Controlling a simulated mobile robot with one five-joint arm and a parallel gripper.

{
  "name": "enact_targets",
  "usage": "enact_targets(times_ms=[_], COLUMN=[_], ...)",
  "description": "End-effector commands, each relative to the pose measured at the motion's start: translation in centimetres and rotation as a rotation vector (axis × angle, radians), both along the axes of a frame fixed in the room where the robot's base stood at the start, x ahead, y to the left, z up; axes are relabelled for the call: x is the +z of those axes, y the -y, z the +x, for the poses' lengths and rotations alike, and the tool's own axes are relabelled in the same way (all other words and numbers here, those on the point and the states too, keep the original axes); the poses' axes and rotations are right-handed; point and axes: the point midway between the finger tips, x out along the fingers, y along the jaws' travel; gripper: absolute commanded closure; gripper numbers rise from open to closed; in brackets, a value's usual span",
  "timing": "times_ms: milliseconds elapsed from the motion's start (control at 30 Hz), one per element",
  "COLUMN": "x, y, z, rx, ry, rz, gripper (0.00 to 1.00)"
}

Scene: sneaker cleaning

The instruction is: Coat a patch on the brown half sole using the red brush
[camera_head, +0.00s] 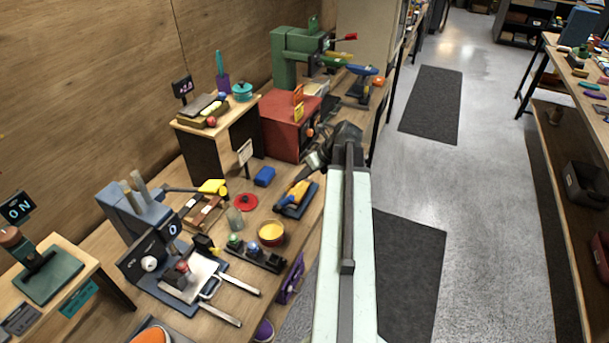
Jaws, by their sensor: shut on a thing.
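My gripper (316,160) is dark with pale fingers and reaches left from the end of my arm. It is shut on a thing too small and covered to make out. I cannot pick out the red brush for sure. Just below the gripper, an orange-yellow piece (297,193) lies on a dark blue tray (287,211). Brown flat pieces (204,214) lie farther left on the bench; I cannot tell whether one is the half sole. A red pot with yellow contents (271,233) stands open near the bench's front, and a round red lid (246,202) lies behind it.
A red box (287,124) stands behind the gripper, with a small sign (245,153) to its left. A blue block (264,176), a glass bottle (234,218) and a dark rack (252,256) crowd the bench. A grey press (150,250) stands left. The aisle floor is clear.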

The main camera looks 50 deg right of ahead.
Motion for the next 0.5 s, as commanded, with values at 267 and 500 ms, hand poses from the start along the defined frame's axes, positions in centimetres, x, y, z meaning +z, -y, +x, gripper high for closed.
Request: enact_targets(times_ms=[267, 500], x=[1.0, 2.1], y=[0.0, 0.0], z=[0.0, 0.0], rx=[0.0, 0.0], ry=[0.0, 0.0], rz=[0.0, 0.0], gripper=[1.0, 1.0])
